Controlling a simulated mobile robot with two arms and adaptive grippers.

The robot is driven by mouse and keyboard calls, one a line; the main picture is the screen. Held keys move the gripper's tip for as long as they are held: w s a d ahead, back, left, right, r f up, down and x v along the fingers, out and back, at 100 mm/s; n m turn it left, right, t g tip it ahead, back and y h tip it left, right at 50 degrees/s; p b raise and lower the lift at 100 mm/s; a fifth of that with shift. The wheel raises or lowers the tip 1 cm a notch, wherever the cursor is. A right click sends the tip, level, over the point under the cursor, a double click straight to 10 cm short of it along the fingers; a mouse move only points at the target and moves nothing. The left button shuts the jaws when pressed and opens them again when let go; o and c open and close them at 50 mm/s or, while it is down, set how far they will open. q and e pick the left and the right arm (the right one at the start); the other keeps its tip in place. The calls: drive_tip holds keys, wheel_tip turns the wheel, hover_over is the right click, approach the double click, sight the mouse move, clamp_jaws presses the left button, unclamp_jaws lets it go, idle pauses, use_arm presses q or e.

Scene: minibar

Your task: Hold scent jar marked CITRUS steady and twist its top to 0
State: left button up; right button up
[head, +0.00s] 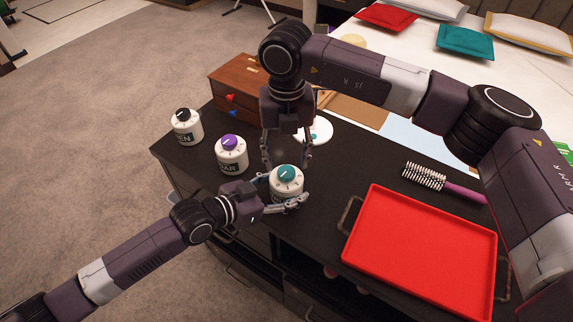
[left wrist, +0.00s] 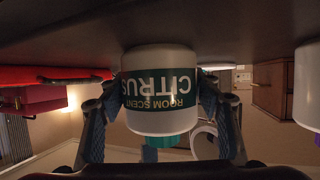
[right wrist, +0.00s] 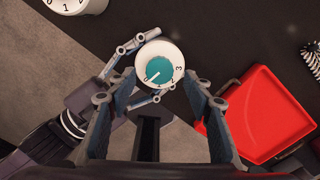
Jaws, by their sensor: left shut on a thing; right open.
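The CITRUS jar (head: 285,190) is white with a teal top and stands on the dark counter; its label shows upside down in the left wrist view (left wrist: 160,92). My left gripper (head: 288,193) is shut around the jar's body. My right gripper (head: 287,162) is open above the jar, pointing down. In the right wrist view the teal top (right wrist: 160,71) lies beyond and between the open fingers, which appear apart from it. The white pointer line on the top points lower left, close to the 0 on the rim.
Jars with a purple top (head: 231,155) and a black top (head: 187,127) stand to the left. A wooden drawer box (head: 235,80) is behind. A red tray (head: 420,255) and a hairbrush (head: 440,183) lie to the right. A white disc (head: 322,130) lies behind the right gripper.

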sight(286, 171)
wheel_tip(286, 171, up, 9)
drive_tip(key=shift+f, duration=0.15)
idle(0.4)
use_arm(q)
drive_tip(key=o, duration=1.4)
